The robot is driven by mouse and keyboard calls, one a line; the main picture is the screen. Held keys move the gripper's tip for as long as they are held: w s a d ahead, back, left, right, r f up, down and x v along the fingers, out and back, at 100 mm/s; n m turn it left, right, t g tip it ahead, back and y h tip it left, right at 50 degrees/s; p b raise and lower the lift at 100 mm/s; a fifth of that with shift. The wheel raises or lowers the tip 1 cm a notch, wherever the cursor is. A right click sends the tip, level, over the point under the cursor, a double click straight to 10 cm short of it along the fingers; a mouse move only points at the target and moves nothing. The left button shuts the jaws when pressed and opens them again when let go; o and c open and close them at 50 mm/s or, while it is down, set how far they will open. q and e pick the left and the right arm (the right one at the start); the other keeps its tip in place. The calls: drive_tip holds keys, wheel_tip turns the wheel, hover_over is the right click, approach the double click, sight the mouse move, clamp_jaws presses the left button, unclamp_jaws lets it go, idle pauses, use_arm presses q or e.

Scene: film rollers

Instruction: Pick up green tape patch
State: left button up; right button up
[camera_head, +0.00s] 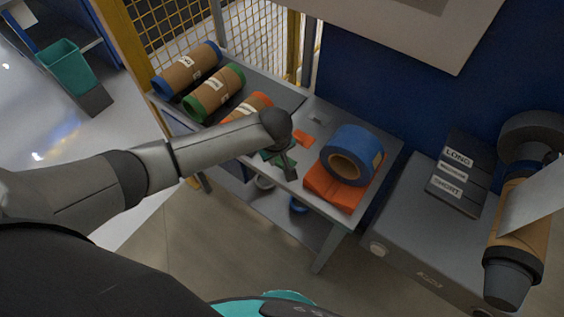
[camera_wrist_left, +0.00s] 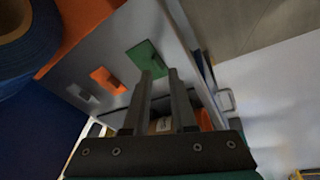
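The green tape patch (camera_wrist_left: 147,58) lies flat near the table edge in the left wrist view, just beyond my left fingertips. In the head view a bit of green (camera_head: 269,157) shows beside my left gripper, mostly hidden by it. My left gripper (camera_head: 291,175) points down over the table's front edge. In the left wrist view its two fingers (camera_wrist_left: 160,73) stand apart with an empty gap between them. The fingertips overlap the patch's near edge in the picture; I cannot tell if they touch it. My right gripper is not in view.
An orange patch (camera_head: 304,138) and a grey patch (camera_head: 315,118) lie nearby on the table (camera_head: 325,222). A blue tape roll (camera_head: 357,141) rests on an orange pad (camera_head: 330,191) to the right. Cardboard rollers with blue (camera_head: 186,70), green (camera_head: 214,92) and orange (camera_head: 248,105) ends lie left.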

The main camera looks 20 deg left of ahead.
sight(277, 162)
use_arm(q)
drive_tip(key=shift+b+x, duration=0.5)
drive_tip(key=shift+x, duration=1.35)
drive_tip(key=shift+w, duration=0.15)
clamp_jaws()
